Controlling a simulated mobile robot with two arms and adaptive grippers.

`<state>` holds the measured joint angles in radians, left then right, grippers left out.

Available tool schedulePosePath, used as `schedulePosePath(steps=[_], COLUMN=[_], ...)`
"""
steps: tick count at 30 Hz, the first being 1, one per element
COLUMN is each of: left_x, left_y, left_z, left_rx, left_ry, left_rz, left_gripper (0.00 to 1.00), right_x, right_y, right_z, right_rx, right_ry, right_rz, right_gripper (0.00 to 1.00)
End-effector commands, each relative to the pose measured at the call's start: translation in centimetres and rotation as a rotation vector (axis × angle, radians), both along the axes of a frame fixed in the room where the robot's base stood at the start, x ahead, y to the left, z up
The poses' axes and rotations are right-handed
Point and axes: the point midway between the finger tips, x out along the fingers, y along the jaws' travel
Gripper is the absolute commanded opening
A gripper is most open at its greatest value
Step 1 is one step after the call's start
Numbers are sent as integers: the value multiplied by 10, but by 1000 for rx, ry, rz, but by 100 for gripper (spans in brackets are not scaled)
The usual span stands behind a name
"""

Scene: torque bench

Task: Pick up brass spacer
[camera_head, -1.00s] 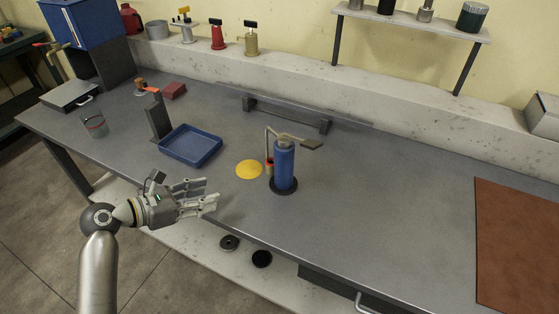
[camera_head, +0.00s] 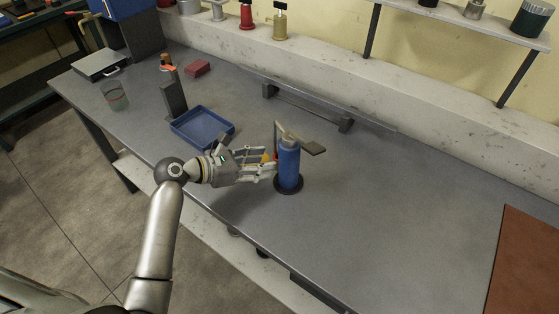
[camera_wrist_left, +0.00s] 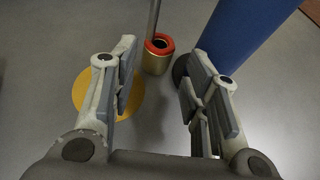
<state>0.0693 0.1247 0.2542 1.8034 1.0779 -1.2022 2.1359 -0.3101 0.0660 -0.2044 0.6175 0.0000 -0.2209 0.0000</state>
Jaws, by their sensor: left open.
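The brass spacer, a short brass cylinder with an orange-red ring on top (camera_wrist_left: 158,64), stands on the bench in the left wrist view. It sits just beyond the gap between my left fingertips. A thin grey rod (camera_wrist_left: 153,22) passes at its far side; I cannot tell if they touch. My left gripper (camera_head: 270,170) is open and empty, low over the bench beside the blue cylinder (camera_head: 288,166), which also shows right of the spacer in the left wrist view (camera_wrist_left: 245,35). In the head view the spacer is mostly hidden by my fingers. My right gripper is out of view.
A yellow disc (camera_wrist_left: 80,93) lies flat under my left finger. A blue tray (camera_head: 203,128) lies behind.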

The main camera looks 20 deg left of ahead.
Motion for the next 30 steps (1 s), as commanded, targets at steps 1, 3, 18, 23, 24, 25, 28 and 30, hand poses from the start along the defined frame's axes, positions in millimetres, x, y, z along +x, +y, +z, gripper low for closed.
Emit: schedulePosePath(steps=[1, 3, 18, 23, 24, 25, 28, 30], left_x=[5, 13, 36, 36, 36, 35, 36, 36], left_y=[-4, -11, -31, -31, -31, -31, -31, -30], left_z=[0, 0, -14, -15, -15, -15, -15, -15], left_rx=[-2, -4, 2, 2, 2, 2, 3, 3], left_ry=[-1, -1, 4, 6, 6, 6, 5, 5], left_rz=[-1, -2, -1, 0, 0, 0, 0, 0], left_gripper=[42, 42, 42, 22, 17, 13, 3, 3], right_x=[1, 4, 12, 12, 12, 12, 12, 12], right_y=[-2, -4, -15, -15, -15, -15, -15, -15], right_z=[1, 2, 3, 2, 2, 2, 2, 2], right_rx=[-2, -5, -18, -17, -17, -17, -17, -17], right_ry=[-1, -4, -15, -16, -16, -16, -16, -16], right_rz=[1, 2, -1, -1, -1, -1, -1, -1], right_gripper=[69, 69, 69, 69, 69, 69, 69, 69])
